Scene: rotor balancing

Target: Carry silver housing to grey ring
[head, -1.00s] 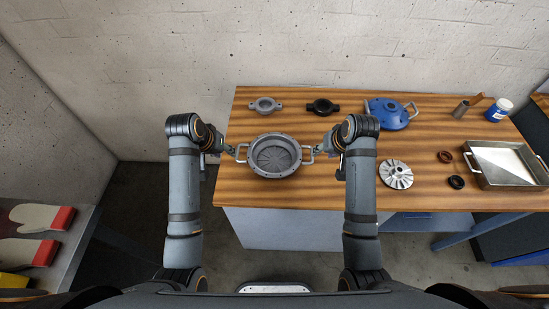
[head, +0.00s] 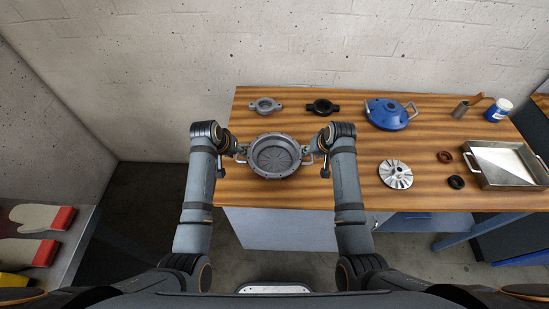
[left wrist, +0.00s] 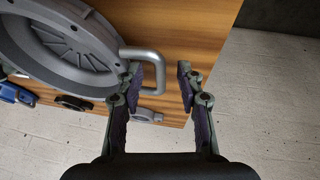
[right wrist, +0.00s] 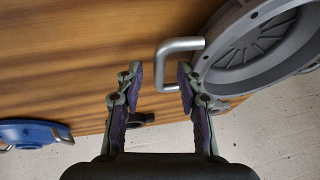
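The silver housing (head: 275,142) is a round, open bowl with a loop handle on each side, standing on the wooden table. My left gripper (head: 240,152) is at its left handle. In the left wrist view the open fingers (left wrist: 158,78) stand either side of that handle's outer bar (left wrist: 158,68). My right gripper (head: 311,153) is at the right handle. In the right wrist view its open fingers (right wrist: 160,80) stand either side of the handle bar (right wrist: 162,65). The grey ring (head: 265,105), with two ears, lies behind the housing.
A black eared ring (head: 322,106) lies right of the grey ring. A blue cover (head: 388,114) with handles stands farther right. A silver finned rotor (head: 396,174), two small rings and a metal tray (head: 505,180) are on the right. The table between housing and rotor is bare.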

